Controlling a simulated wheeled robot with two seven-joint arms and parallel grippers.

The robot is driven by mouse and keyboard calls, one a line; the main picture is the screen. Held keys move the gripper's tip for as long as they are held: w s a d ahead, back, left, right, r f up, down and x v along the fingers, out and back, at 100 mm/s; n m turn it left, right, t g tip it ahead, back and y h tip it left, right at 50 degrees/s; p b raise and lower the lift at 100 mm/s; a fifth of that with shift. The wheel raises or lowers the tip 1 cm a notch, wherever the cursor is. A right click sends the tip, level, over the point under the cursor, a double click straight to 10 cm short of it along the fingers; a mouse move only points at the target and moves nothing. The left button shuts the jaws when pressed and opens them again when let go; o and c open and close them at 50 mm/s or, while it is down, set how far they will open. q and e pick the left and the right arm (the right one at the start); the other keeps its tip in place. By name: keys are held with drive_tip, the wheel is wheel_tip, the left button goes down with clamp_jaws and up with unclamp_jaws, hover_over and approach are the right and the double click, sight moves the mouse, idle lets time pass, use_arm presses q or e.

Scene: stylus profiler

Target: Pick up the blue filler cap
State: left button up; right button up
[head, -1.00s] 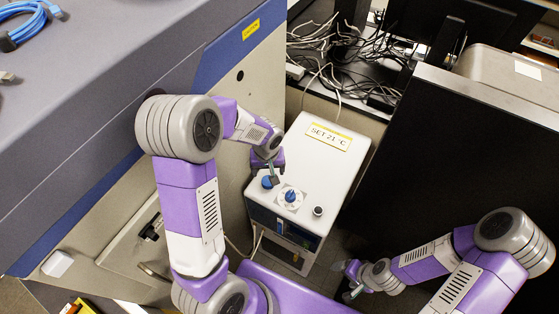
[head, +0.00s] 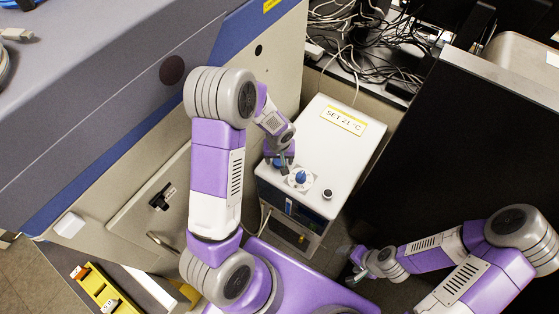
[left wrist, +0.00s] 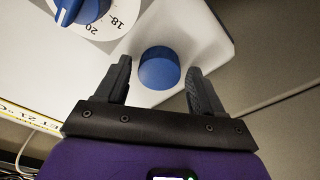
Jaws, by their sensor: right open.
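The blue filler cap (head: 277,162) sits on the near left corner of the white chiller's top (head: 345,152). It is a short round cylinder, partly covered by my left gripper (head: 283,161) in the head view. In the left wrist view the cap (left wrist: 159,68) shows between the two dark fingers of my left gripper (left wrist: 159,72). These are apart, with a gap on each side of the cap, so the gripper is open and empty. My right gripper (head: 357,266) is open, low and to the right of the chiller.
A blue dial knob (head: 301,177) on a white scale stands close to the cap; it also shows in the left wrist view (left wrist: 82,10). A black knob (head: 327,194) is further right. A large grey machine (head: 110,90) stands left, a black cabinet (head: 460,150) right.

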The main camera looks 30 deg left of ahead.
use_arm(q)
drive_tip(key=c, duration=0.8)
